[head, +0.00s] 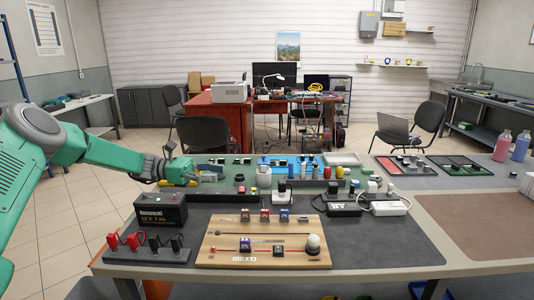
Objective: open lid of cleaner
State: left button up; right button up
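No label that I can read marks the cleaner, so I cannot tell which container it is. A small whitish jar (264,177) stands near the middle of the green mat. My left gripper (192,174) reaches in from the left, low over the mat's left end, left of the jar and far from the bottles. Its fingers are too small to tell whether they are open. My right gripper is out of view.
A black battery box (161,211) stands just in front of my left gripper. A wooden board (262,240) with small parts lies at the front middle. White and black power strips (385,207) lie right of centre. The brown mat (480,220) at right is bare.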

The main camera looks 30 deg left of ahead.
aim_at(264, 162)
jog(key=i+j, duration=0.95)
jog(key=i, duration=0.1)
